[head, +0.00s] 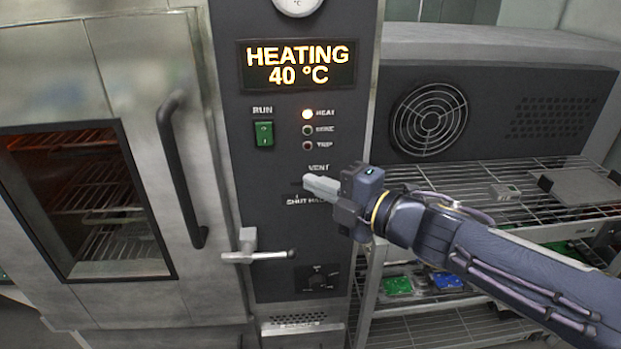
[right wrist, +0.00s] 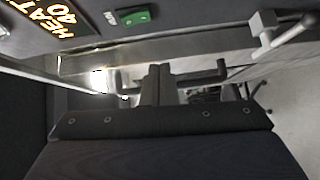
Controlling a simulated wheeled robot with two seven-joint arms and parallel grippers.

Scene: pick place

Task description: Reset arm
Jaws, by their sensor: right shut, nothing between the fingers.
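My right gripper (head: 312,184) is in front of the oven's dark control panel (head: 270,215), at the vent slot between the VENT and SHUT labels. Its fingers are closed together and hold nothing. In the right wrist view the shut fingers (right wrist: 158,84) point toward the machine, with the green run switch (right wrist: 135,18) above them. I cannot tell whether the fingertips touch the panel. The vent lever is mostly hidden behind the gripper. My left gripper is in neither view.
The display (head: 298,65) reads HEATING 40 °C and the heat lamp is lit. The oven door (head: 120,190) looks closed, with a black handle (head: 180,170) and a metal latch (head: 258,250). A wire rack (head: 470,207) with green and blue boards stands right.

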